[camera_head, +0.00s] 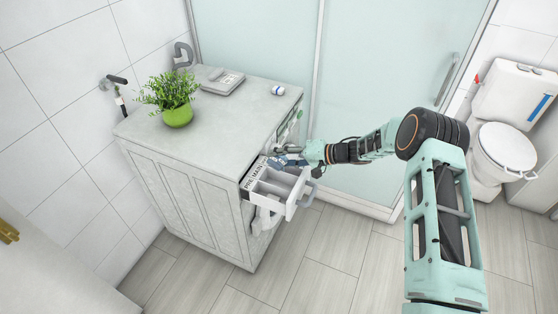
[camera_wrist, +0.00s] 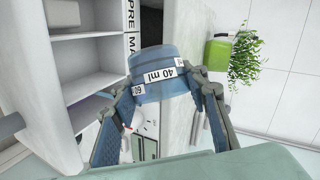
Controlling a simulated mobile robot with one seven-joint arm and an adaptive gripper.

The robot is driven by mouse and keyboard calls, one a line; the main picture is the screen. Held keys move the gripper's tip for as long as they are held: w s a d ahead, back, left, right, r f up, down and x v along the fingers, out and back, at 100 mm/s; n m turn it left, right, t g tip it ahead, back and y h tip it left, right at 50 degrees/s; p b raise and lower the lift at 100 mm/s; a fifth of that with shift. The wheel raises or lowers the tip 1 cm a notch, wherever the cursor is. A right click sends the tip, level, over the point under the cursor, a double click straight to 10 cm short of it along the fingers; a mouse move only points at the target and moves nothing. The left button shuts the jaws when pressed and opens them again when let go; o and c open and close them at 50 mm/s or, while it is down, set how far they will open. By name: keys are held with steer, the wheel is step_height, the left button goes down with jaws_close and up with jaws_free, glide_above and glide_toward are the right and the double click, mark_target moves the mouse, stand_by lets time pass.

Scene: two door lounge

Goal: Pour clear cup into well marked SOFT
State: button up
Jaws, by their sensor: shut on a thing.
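In the head view my gripper (camera_head: 290,162) is over the back part of an open white drawer (camera_head: 293,208) with several wells. The drawer also shows at the left of the wrist view (camera_wrist: 84,38). Lettering reads PRE and MA; no SOFT mark is readable.
The drawer sticks out of a grey cabinet-like unit (camera_head: 190,190). On its top are a green potted plant (camera_head: 176,112), a grey device (camera_head: 222,80) and a small white-and-blue item (camera_head: 278,90). Glass panels (camera_head: 385,60) stand behind my arm. A toilet (camera_head: 503,145) is at the right.

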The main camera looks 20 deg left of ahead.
steer(key=shift+r+m+b, duration=0.1)
steer(key=shift+m+b, duration=0.2)
steer(key=shift+b, duration=0.15)
steer(key=shift+w+d+g+y+b, duration=0.1)
steer(key=shift+w+g+y+b, duration=0.25)
steer(key=shift+b, duration=0.35)
steer(key=shift+w+d+m+b, duration=0.1)
steer(key=shift+w+m+b, duration=0.1)
steer(key=shift+m+b, duration=0.15)
steer(key=shift+w+d+r+m+g+y+b, duration=0.1)
steer(key=shift+w+m+g+y+b, duration=0.2)
steer(key=shift+b, duration=0.55)
stand_by(0.4)
steer(key=shift+r, duration=0.1)
